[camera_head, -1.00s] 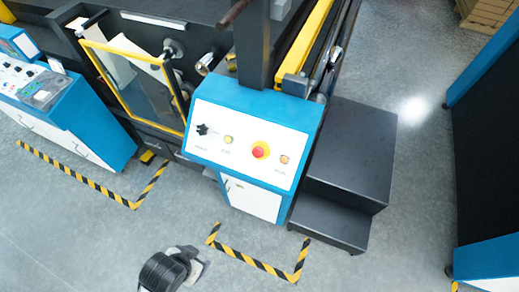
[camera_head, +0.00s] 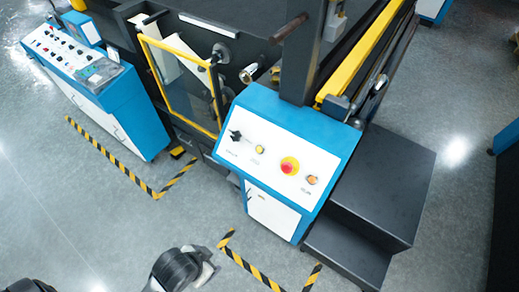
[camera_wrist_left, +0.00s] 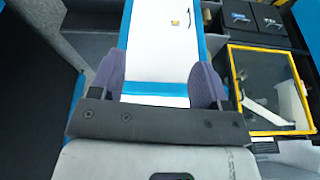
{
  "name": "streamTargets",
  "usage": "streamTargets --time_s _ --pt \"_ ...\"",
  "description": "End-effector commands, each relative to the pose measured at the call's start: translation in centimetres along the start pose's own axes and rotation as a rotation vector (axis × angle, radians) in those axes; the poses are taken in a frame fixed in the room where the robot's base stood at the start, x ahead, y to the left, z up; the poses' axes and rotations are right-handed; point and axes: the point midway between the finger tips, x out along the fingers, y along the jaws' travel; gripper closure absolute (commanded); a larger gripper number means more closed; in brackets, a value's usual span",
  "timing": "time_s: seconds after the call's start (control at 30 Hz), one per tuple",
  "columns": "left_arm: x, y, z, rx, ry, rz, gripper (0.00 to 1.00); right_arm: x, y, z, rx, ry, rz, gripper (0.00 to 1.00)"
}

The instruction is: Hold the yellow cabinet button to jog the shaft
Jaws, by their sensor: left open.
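The blue cabinet (camera_head: 268,97) has a tilted white panel. On it sit a yellow button (camera_head: 259,149), a black selector knob (camera_head: 235,135), a red mushroom button (camera_head: 289,166) on a yellow base, and a small orange-yellow button (camera_head: 312,180). My left gripper (camera_wrist_left: 160,62) is open and empty, its two dark fingers spread in front of the cabinet's white door (camera_wrist_left: 158,32). In the head view only dark and grey parts of my arm show low in front of the cabinet, clear of the buttons. My right gripper is not in view.
Dark steps (camera_head: 383,190) stand against the cabinet's right side. A yellow-framed guard (camera_head: 182,85) and a second blue console (camera_head: 98,62) are to the left. Striped floor tape (camera_head: 160,190) marks the open grey floor in front. The shaft cannot be clearly singled out.

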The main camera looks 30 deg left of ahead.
Motion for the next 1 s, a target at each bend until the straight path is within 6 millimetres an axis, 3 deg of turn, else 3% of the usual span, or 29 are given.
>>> streamTargets --time_s 0.17,0.87,1.0 --pt "0.00 0.00 0.00 0.000 0.000 0.000 0.31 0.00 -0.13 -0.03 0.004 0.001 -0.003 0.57" --pt "0.00 0.00 0.00 0.000 0.000 0.000 0.98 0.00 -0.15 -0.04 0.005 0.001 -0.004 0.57" --pt "0.00 0.00 0.00 0.000 0.000 0.000 1.00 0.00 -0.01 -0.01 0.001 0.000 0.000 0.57"
